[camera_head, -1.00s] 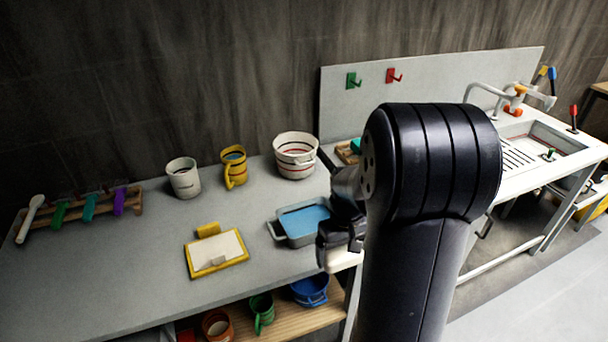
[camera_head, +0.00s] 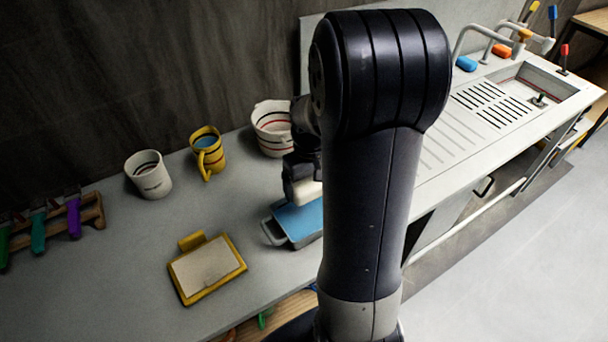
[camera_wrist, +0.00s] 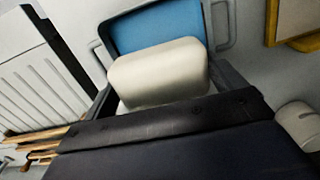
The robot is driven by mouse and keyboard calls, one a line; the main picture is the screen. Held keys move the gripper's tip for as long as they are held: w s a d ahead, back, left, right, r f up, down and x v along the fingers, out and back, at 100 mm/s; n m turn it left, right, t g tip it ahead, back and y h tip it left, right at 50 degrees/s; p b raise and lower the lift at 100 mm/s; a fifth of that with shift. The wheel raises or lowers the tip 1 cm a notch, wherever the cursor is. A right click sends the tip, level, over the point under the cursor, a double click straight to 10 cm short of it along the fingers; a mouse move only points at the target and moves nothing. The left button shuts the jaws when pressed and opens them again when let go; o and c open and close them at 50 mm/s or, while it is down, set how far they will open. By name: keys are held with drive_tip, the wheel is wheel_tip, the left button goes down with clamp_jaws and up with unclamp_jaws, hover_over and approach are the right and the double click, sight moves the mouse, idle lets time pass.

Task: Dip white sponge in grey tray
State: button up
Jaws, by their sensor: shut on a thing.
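My gripper (camera_head: 302,178) is shut on the white sponge (camera_head: 307,192). The sponge also shows large between the fingers in the wrist view (camera_wrist: 158,74). The grey tray (camera_head: 272,232) sits on the counter with blue liquid (camera_head: 301,218) in it. In the head view the sponge is just above the tray's far part, and my arm hides the tray's right side. In the wrist view the tray (camera_wrist: 219,12) lies beyond the sponge, which covers part of the blue. I cannot tell whether the sponge touches the liquid.
A yellow-framed board (camera_head: 207,268) lies left of the tray. A white cup (camera_head: 149,175), a yellow mug (camera_head: 208,152) and a striped white bucket (camera_head: 271,128) stand behind. A rack with coloured handles (camera_head: 72,217) is at left. The sink (camera_head: 541,88) is at right.

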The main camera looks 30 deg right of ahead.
drive_tip(key=shift+f+b, duration=4.3)
drive_tip(key=shift+f, duration=1.35)
drive_tip(key=shift+a, duration=0.1)
drive_tip(key=shift+s+a, duration=0.1)
drive_tip(key=shift+a, duration=0.55)
drive_tip(key=shift+d, duration=0.1)
drive_tip(key=shift+d, duration=0.7)
drive_tip(key=shift+a, duration=0.15)
